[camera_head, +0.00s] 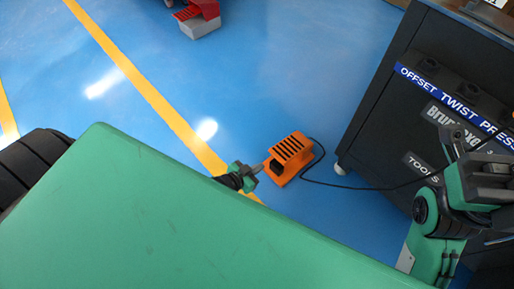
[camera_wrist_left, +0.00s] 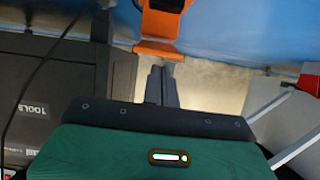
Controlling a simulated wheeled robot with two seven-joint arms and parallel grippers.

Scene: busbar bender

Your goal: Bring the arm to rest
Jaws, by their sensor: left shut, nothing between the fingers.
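My left gripper (camera_head: 259,168) shows small beyond the edge of the large green surface in the head view. It is shut and empty, with its tip close to the left side of an orange foot pedal (camera_head: 291,149) on the blue floor. In the left wrist view the closed dark fingers (camera_wrist_left: 161,85) point at the orange pedal (camera_wrist_left: 158,48); I cannot tell whether they touch it. Most of the left arm is hidden behind the green surface. Part of my right arm shows at the right of the head view, but I cannot make out its gripper.
A dark machine cabinet (camera_head: 390,110) labelled "OFFSET TWIST PRESS" stands at the right on casters. A black cable (camera_head: 345,187) runs from the pedal towards it. A red and grey object (camera_head: 198,18) sits on the floor at the top. Blue floor with a yellow line (camera_head: 145,88) is open between.

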